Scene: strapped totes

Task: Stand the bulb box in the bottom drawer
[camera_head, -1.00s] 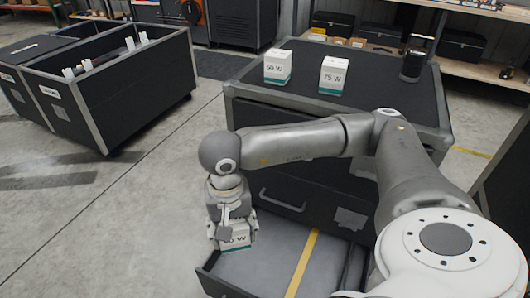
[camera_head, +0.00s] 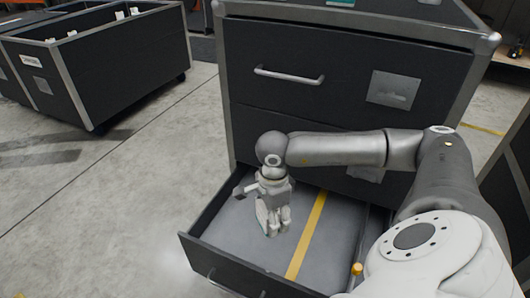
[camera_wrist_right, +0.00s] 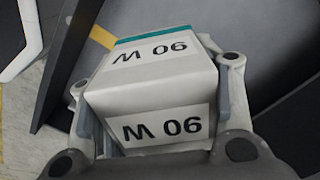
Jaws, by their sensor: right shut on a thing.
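My right gripper (camera_head: 277,226) is shut on a white bulb box (camera_wrist_right: 150,95) with a teal band; its upside-down print looks like 90 W. In the head view the box (camera_head: 262,213) is mostly hidden by the gripper, over the left part of the open bottom drawer (camera_head: 222,268). I cannot tell whether it touches the drawer floor. A yellow strip (camera_head: 306,236) runs along the floor to the right of the gripper. My left gripper is not in view.
The closed upper drawer (camera_head: 330,85) rises behind my arm. A divider (camera_head: 362,240) stands at the drawer's right, with a small orange-yellow thing (camera_head: 357,268) near its front. Dark totes (camera_head: 110,70) stand at the left. The drawer floor near the strip is clear.

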